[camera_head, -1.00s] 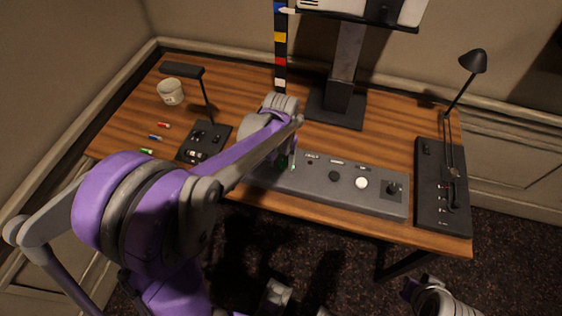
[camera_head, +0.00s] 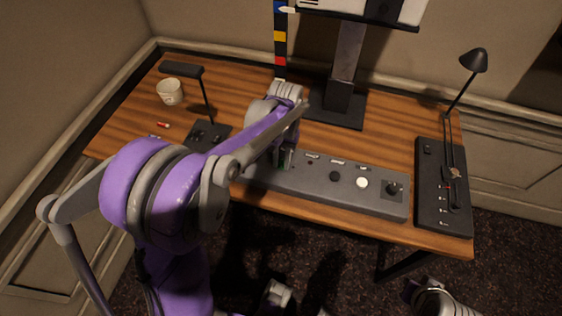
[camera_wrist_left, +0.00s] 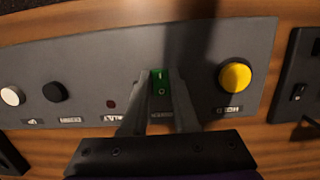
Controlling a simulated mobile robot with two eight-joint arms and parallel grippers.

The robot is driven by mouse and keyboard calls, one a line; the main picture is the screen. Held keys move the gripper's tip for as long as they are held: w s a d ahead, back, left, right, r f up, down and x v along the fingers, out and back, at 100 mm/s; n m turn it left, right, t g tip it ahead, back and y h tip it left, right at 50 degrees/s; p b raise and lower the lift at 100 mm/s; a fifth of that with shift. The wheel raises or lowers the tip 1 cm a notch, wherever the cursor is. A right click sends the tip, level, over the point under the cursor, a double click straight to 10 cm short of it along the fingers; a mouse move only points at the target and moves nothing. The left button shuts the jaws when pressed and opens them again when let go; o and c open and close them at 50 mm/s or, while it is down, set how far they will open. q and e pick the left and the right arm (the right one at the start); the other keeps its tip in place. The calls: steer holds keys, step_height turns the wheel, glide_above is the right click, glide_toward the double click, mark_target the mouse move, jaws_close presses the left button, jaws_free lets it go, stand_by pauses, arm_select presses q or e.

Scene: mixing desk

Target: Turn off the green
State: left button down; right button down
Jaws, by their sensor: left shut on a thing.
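The green switch (camera_wrist_left: 161,76) is a small rocker marked "I" and "O" on the long grey control panel (camera_wrist_left: 188,45). In the head view the panel (camera_head: 310,183) lies along the desk's front edge, and only a bit of green shows beside my gripper. My left gripper (camera_head: 282,163) is down at the panel. In the left wrist view its two fingers (camera_wrist_left: 160,85) are shut on the green switch, one at each side. I cannot tell which half of the rocker is pressed.
The panel also has a yellow button (camera_wrist_left: 235,77), a black knob (camera_wrist_left: 55,92) and a white knob (camera_wrist_left: 12,96). A joystick (camera_head: 393,188) is at its right end. Black lamp bases (camera_head: 430,220) flank it. A mug (camera_head: 170,91) and monitor stand (camera_head: 345,85) stand behind.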

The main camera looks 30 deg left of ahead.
arm_select(q)
steer(key=shift+w+g, duration=0.15)
steer(key=shift+g, duration=0.45)
steer(key=c, duration=0.7)
jaws_free()
steer(key=v, duration=1.1)
steer(key=shift+a+p, duration=0.2)
steer(key=shift+p, duration=0.2)
